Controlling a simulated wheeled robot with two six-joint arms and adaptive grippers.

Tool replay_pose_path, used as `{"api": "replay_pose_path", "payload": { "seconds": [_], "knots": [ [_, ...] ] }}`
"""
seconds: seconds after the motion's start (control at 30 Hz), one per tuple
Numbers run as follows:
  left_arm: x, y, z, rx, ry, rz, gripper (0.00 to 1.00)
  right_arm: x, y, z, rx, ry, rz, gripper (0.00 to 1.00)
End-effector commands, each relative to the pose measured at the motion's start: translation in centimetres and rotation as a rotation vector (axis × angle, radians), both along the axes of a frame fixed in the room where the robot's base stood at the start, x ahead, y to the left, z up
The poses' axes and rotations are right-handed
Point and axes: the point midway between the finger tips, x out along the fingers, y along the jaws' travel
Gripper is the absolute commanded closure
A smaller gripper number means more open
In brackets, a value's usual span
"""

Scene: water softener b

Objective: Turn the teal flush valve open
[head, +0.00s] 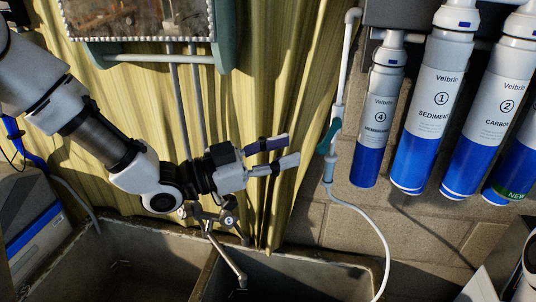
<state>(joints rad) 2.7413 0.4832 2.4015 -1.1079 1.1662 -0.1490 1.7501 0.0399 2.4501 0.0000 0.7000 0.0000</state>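The teal flush valve (328,139) sits on a thin white line against the block wall, right of the curtain. Its small handle slants from lower left to upper right. My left gripper (291,149) reaches in from the left, with its fingertips pointing right toward the valve. Its two fingers are spread, with nothing visible between them. In the picture, a short gap separates the fingertips from the valve; the depth between them is hard to judge. My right gripper does not show.
Several blue and white filter cartridges (429,112) hang right of the valve. A grey hose (365,220) curves down below it. A yellow curtain (290,90) hangs behind my gripper. A concrete double sink (310,278) with a faucet (226,255) stands below.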

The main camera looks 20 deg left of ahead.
Motion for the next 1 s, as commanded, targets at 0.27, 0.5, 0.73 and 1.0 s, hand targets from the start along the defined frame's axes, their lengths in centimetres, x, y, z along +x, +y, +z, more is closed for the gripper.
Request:
{"api": "replay_pose_path", "payload": {
  "seconds": [0.27, 0.5, 0.73, 1.0],
  "knots": [
    [-1.8, 2.0, -0.3, -0.002, 0.001, 0.002, 0.61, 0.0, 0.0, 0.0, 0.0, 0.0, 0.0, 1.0],
    [-1.9, 2.1, -0.4, 0.002, 0.001, 0.0, 0.61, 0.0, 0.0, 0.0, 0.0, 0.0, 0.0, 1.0],
    [-1.9, 2.1, -0.4, 0.001, 0.001, 0.0, 0.61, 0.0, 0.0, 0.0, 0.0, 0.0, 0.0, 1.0],
    [-1.8, 0.7, -9.8, 0.066, 0.196, -0.03, 0.61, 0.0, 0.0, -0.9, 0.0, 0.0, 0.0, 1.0]
  ]
}}
